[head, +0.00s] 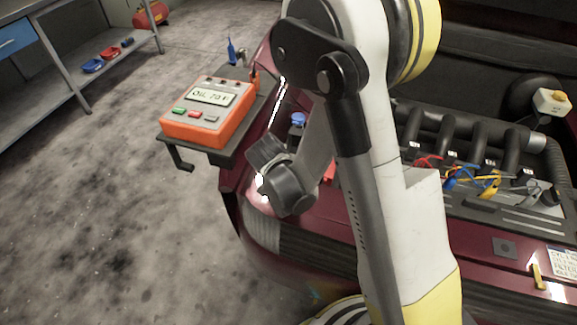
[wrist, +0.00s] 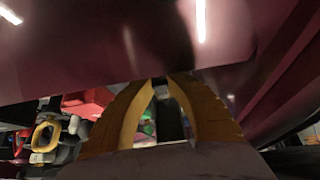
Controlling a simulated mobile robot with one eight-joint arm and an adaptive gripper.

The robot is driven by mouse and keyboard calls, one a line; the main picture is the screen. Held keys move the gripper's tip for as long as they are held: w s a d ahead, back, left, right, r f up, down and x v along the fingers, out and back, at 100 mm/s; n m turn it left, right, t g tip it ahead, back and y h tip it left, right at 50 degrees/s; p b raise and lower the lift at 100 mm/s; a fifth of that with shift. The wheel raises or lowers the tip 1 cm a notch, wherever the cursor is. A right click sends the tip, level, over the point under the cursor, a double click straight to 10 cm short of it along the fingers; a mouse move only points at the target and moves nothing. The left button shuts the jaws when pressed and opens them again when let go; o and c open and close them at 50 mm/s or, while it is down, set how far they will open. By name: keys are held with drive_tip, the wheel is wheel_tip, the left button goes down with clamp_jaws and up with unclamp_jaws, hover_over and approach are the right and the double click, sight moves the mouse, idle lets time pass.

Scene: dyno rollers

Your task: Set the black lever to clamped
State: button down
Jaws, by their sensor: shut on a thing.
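In the wrist view the two yellow fingers of my gripper (wrist: 164,82) are close together, their tips near a dark red body panel (wrist: 90,50). A narrow dark thing (wrist: 168,118) shows between the fingers; I cannot make out for sure that it is the black lever. In the head view my arm crosses the middle and bends down to the left over the red car's front corner (head: 262,225). My fingers are hidden there behind my wrist. I cannot pick out the black lever or its setting in the head view.
An orange meter (head: 207,112) stands on a side shelf left of the car. The engine (head: 480,150) with coloured wires lies right of my arm. A yellow handle (head: 538,277) is at the car's front right. A workbench (head: 75,65) stands far left; the floor between is clear.

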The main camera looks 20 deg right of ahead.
drive_tip(key=shift+f, duration=0.1)
idle(0.3)
drive_tip(key=c, duration=1.3)
unclamp_jaws()
drive_tip(key=v, duration=1.2)
drive_tip(key=shift+s+f, duration=0.1)
drive_tip(key=shift+s, duration=0.05)
